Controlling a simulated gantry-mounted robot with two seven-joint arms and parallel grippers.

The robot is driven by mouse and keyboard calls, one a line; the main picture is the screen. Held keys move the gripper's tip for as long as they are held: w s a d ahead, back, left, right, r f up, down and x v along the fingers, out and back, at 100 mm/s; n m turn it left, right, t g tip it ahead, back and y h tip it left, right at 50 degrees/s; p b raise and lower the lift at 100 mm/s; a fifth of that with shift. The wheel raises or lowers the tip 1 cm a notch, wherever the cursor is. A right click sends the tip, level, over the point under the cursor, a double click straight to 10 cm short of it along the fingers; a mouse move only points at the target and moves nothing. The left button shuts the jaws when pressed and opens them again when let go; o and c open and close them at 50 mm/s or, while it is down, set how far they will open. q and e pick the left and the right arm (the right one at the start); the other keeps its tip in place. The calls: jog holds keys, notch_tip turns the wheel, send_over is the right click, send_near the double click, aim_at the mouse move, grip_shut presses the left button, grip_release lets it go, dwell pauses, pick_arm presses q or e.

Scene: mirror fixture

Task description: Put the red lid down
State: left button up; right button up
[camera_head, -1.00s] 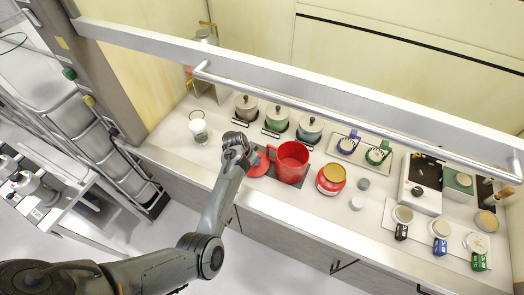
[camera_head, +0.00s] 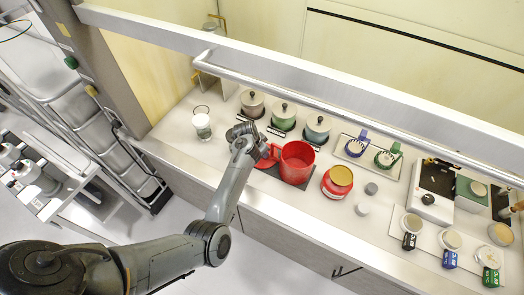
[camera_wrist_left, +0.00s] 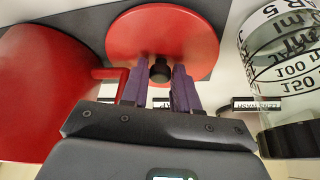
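The red lid (camera_wrist_left: 165,36) is a round disc with a black knob (camera_wrist_left: 160,70) in its middle. In the left wrist view my left gripper (camera_wrist_left: 160,75) has its two purple fingers on either side of the knob and appears closed on it. In the head view the lid (camera_head: 266,161) shows partly behind my left gripper (camera_head: 243,133), just left of the red pot (camera_head: 297,162). The pot is open at the top and also shows in the left wrist view (camera_wrist_left: 40,80). Whether the lid touches the surface below cannot be told. My right gripper is out of view.
A dark mat (camera_head: 262,172) lies under the pot. A glass beaker (camera_head: 202,126) stands left of my gripper. Several lidded pots (camera_head: 283,116) line the back. A red jar (camera_head: 337,182) is right of the pot. A metal rail (camera_head: 350,110) crosses above the counter.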

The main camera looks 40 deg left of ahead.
pick_arm(q)
jog(key=shift+o, duration=0.2)
jog(key=shift+r, duration=0.1)
jog(key=shift+r, duration=0.2)
jog(key=shift+s+r, duration=0.1)
jog(key=shift+r, duration=0.25)
jog(key=p+v, duration=0.1)
jog(key=v, duration=0.8)
jog(key=s+d, duration=0.5)
jog(key=s, duration=0.5)
jog(key=s+d, duration=0.6)
jog(key=s, duration=0.4)
jog(key=s+d, duration=0.5)
jog(key=s, duration=0.5)
jog(key=shift+d+r+g, duration=0.2)
jog(key=shift+d+g, duration=0.2)
jog(key=shift+w+p, duration=0.1)
jog(key=shift+p, duration=0.2)
